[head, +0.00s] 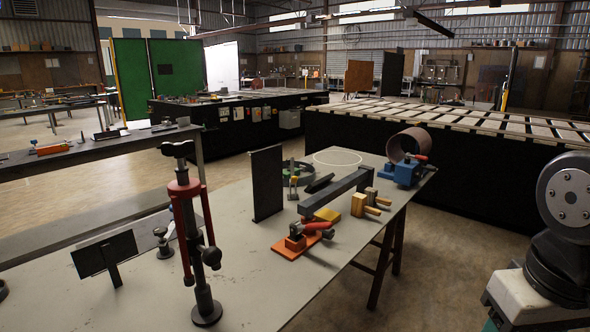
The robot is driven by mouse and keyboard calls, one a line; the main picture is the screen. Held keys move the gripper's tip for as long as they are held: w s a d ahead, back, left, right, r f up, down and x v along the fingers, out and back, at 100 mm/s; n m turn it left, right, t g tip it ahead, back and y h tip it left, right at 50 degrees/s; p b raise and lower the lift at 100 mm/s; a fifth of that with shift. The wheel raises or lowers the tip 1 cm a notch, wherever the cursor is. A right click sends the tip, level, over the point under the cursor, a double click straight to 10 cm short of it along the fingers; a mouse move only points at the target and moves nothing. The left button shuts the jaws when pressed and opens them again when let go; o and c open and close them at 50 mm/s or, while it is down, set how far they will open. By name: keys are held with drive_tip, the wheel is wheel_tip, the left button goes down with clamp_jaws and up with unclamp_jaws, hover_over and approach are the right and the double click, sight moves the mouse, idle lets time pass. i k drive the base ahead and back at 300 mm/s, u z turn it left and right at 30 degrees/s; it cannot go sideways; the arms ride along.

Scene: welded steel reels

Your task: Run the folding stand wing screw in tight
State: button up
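A stand with red folding legs (186,215) around a dark post stands upright on a round dark foot (207,313) at the near left of the grey table. A dark grey winged or handle-like piece (177,149) sits on its top. A dark knob (211,256) sticks out low on its right side. I cannot tell for sure which of these is the wing screw, nor how far it is screwed in. My gripper is not in view; only a grey joint of my arm shows at the right edge, well away from the stand.
The grey table (250,290) also holds an upright dark plate (267,184), an orange-based clamp (298,243), yellow blocks (359,205), a blue vise-like piece (407,172) by a brown pipe (407,143), and a tilted black plate (105,254). Floor is clear right of the table.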

sight(179, 150)
drive_tip(key=u, duration=0.65)
drive_tip(key=k, duration=0.3)
drive_tip(key=u, duration=0.45)
drive_tip(key=i, duration=0.5)
drive_tip(key=z, duration=0.05)
